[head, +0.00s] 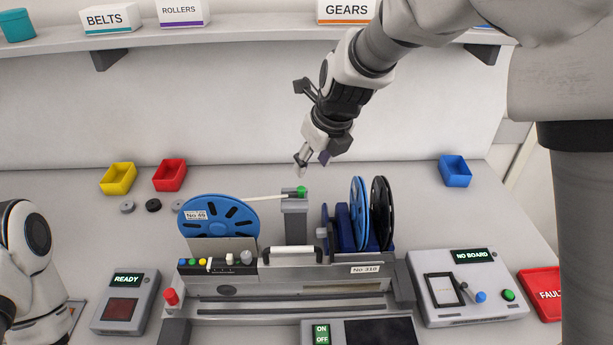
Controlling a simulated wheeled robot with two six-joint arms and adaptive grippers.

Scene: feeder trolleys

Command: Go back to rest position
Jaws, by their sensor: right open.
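My right gripper (312,161) is at the end of the arm that comes in from the upper right. It hangs above the feeder trolley (280,273), over the grey post with a green top (297,194), and is apart from it. Its fingers are open with nothing seen between them. Part of my left arm (28,255) shows at the lower left edge; its gripper is out of the picture.
A blue reel (219,214) stands on the trolley, with blue and black reels (381,212) in a holder to its right. A READY box (125,301) and a NO BOARD box (465,287) flank it. Yellow, red and blue bins sit behind. A shelf (240,35) with labelled boxes runs above.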

